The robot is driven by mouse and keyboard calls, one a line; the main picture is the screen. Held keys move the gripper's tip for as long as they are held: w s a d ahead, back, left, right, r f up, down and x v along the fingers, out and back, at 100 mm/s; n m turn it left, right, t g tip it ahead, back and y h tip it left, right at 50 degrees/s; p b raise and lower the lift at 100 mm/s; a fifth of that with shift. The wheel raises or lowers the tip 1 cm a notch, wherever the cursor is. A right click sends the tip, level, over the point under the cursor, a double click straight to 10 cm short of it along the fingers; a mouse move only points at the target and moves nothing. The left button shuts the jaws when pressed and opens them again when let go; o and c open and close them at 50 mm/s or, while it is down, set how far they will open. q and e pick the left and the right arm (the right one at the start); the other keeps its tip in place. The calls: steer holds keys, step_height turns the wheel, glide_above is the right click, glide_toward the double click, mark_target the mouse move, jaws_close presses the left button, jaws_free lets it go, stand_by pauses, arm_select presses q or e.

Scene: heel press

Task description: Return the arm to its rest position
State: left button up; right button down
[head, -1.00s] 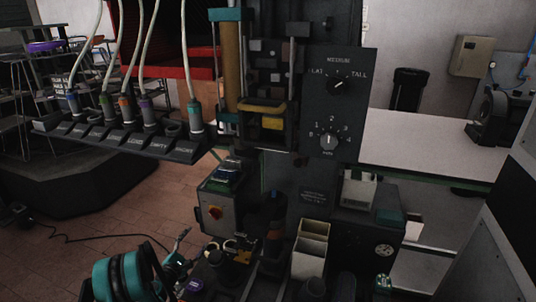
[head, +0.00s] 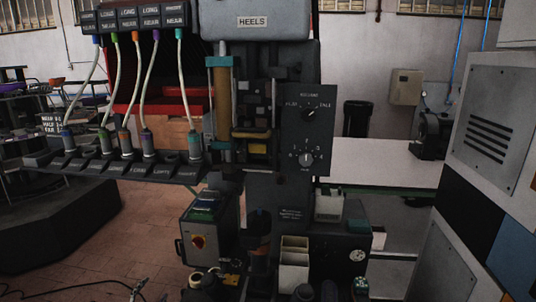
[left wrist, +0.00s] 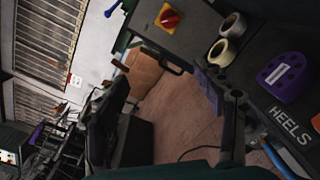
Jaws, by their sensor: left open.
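My left gripper (head: 138,289) shows only as a small tip at the bottom left edge of the head view, low in front of the press. In the left wrist view its two fingers (left wrist: 166,92) stand wide apart with nothing between them but floor behind. The rest of my left arm is out of the head view, apart from a teal part along the bottom of the wrist view. My right gripper is not in view. The dark heel press (head: 262,215) stands upright in the middle, with a dial panel (head: 306,130).
A control box (head: 198,242) with a red-and-yellow switch is left of the press. A row of labelled sockets with tubes (head: 130,167) reaches left. Tape rolls (left wrist: 231,25) and a purple piece (left wrist: 283,77) lie on the HEELS surface. A white bench (head: 375,165) stands right.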

arm_select(q)
steer(key=s+d+r+m+g+h, duration=0.1)
steer(key=s+d+r+m+g, duration=0.2)
steer(key=d+r+m, duration=0.5)
steer(key=s+d+r+m+g+h, duration=0.1)
steer(key=s+d+r+m+g, duration=0.25)
steer(key=d+r, duration=0.55)
steer(key=s+d+m+g+y, duration=0.1)
steer(key=s+d+m, duration=0.3)
steer(key=s, duration=0.3)
steer(key=s+d+m+g+y, duration=0.1)
steer(key=s+d+m+g, duration=0.2)
steer(key=s, duration=0.4)
steer(key=s+f+m+y, duration=0.2)
steer(key=s+m, duration=0.4)
steer(key=s, duration=0.7)
steer(key=shift+s+a+f+y, duration=0.15)
steer(key=shift+s+y, duration=0.2)
steer(key=shift+y, duration=0.05)
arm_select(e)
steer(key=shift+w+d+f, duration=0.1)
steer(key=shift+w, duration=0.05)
